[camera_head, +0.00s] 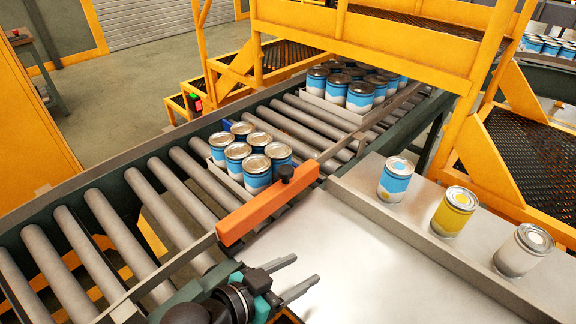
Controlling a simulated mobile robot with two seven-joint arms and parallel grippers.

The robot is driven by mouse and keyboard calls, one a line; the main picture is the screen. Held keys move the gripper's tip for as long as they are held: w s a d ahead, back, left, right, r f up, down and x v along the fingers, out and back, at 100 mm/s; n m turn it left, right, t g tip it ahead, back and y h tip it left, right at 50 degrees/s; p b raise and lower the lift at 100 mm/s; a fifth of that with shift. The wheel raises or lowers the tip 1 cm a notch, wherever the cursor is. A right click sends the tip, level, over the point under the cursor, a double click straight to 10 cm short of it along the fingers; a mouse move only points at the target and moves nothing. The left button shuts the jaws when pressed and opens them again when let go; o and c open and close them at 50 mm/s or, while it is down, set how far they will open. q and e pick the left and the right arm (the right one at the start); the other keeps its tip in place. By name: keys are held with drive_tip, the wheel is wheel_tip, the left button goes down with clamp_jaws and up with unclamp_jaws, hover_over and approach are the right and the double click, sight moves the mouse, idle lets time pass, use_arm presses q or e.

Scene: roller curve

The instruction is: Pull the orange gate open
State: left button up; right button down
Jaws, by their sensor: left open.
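The orange gate (262,207) is a bar along the near side of the roller conveyor, between the rollers and the steel table. A black knob (286,173) stands on top of it toward its right end. My left gripper (302,274) is open and empty, below and in front of the gate, over the near left part of the steel table. Its two grey fingers point right and stay apart from the gate and knob. My right gripper is not in view.
Blue-and-white cans (257,172) stand in a tray on the rollers just behind the gate. More cans (360,96) stand in a tray farther up. A blue can (395,180), a yellow can (454,211) and a white can (523,249) stand on the right ledge. The steel table (375,262) is clear.

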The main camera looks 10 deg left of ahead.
use_arm(q)
drive_tip(key=w+a+r+n+t, duration=0.1)
drive_tip(key=w+a+r+t, duration=0.2)
drive_tip(key=w+t, duration=0.15)
drive_tip(key=n+t+y, duration=0.3)
drive_tip(key=n+y, duration=0.1)
drive_tip(key=y, duration=0.1)
approach(282, 178)
drive_tip(key=w, duration=0.4)
drive_tip(key=w+d, duration=0.1)
drive_tip(key=w, duration=0.3)
drive_tip(key=w+d, duration=0.1)
drive_tip(key=w, duration=0.2)
drive_tip(key=shift+w+d+r+b, duration=0.15)
drive_tip(key=shift+w+r+b, duration=0.1)
drive_tip(key=shift+w+b, duration=0.15)
clamp_jaws()
idle(0.6)
